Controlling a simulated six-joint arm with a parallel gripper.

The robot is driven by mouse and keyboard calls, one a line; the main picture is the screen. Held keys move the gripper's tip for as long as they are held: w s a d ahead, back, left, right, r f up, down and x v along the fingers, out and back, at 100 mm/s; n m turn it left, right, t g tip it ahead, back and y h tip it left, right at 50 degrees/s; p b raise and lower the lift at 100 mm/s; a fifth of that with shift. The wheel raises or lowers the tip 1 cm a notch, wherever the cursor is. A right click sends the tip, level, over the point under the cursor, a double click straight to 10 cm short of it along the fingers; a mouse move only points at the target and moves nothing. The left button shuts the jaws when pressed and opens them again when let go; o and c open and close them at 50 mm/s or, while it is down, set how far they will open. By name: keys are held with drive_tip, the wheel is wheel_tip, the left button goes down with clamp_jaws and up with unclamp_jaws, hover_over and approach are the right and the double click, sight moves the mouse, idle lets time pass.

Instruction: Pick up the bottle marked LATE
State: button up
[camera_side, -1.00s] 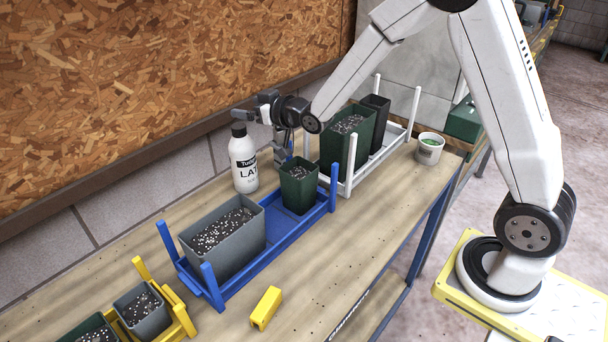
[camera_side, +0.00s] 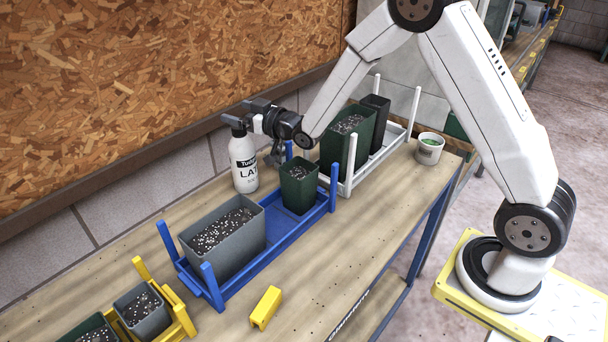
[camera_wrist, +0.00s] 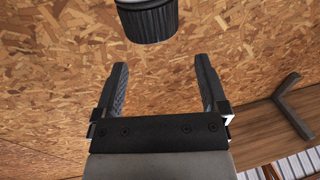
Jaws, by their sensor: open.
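The white bottle marked LATE (camera_side: 244,166) stands upright on the bench behind the blue rack, its label facing the camera. My gripper (camera_side: 241,116) is at the height of the bottle's neck, with its fingers pointing left. One dark finger overlaps the top of the bottle, so I cannot tell whether they touch. In the wrist view my gripper (camera_wrist: 161,64) has its two fingers spread with nothing between them. A dark ribbed cylinder (camera_wrist: 150,22), which may be the bottle's cap, lies beyond the fingertips at the top edge.
The blue rack (camera_side: 247,283) holds a grey pot and a green pot (camera_side: 300,190) close to the bottle. The white rack (camera_side: 400,139) with taller pots is to the right. The chipboard wall (camera_side: 150,60) stands close behind. Bench space left of the bottle is clear.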

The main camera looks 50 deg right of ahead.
sight(245, 131)
drive_tip(key=shift+f, duration=0.1)
wheel_tip(245, 131, down, 4)
drive_tip(key=shift+f, duration=0.1)
drive_tip(key=shift+w+f, duration=0.2)
drive_tip(key=shift+w, duration=0.05)
drive_tip(key=shift+w+a, duration=0.15)
drive_tip(key=shift+w, duration=0.5)
drive_tip(key=shift+w+a, duration=0.15)
drive_tip(key=shift+w, duration=0.45)
clamp_jaws()
drive_tip(key=shift+r, duration=0.2)
idle(0.7)
